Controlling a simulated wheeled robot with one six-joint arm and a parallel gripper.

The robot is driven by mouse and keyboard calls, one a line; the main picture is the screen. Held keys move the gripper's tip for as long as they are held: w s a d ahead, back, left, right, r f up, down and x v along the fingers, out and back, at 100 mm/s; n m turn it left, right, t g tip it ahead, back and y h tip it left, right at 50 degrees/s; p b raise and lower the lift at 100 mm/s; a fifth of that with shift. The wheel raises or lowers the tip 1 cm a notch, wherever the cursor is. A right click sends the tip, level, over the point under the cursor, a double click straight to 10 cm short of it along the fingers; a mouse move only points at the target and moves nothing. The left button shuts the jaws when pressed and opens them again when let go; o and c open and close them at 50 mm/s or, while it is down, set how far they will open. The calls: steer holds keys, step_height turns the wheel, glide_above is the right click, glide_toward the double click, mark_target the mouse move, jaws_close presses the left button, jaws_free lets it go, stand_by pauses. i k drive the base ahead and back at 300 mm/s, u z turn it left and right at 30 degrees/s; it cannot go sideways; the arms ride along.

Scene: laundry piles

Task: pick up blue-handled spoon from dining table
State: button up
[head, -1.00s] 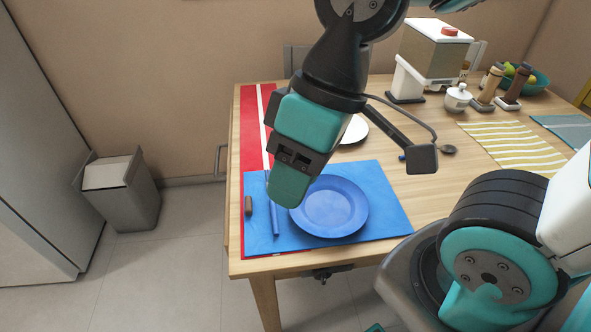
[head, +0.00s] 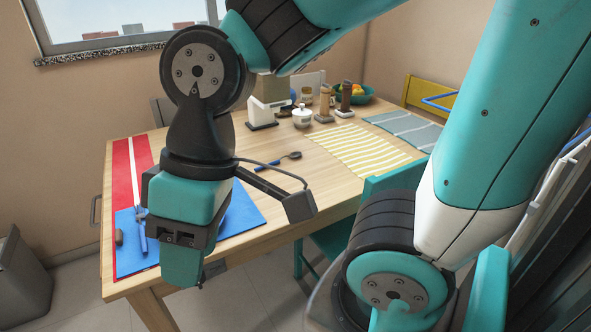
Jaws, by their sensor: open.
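The blue-handled spoon (head: 262,167) lies on the bare wood of the dining table (head: 330,190), with its dark bowl toward the right. It is between the blue placemat and the yellow striped one. My gripper (head: 184,268) is open and points down in front of the table's near edge, to the left of and nearer than the spoon. It is apart from the spoon. My arm hides the blue plate and much of the blue placemat (head: 252,212).
A blue-handled fork (head: 142,238) and a small brown item (head: 119,237) lie on the blue placemat's left part. A white sugar pot (head: 302,117), wooden mills and a fruit bowl (head: 357,96) stand at the back. A teal chair (head: 385,183) is at the table's right.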

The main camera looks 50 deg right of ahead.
mark_target(296, 154)
steer(key=u, duration=0.05)
steer(key=k, duration=0.3)
steer(key=u, duration=0.8)
steer(key=i, duration=0.7)
steer(key=z, duration=2.2)
steer(key=i, duration=0.45)
steer(key=z, duration=0.1)
steer(key=k, duration=0.5)
steer(key=z, duration=0.6)
steer(key=i, duration=0.6)
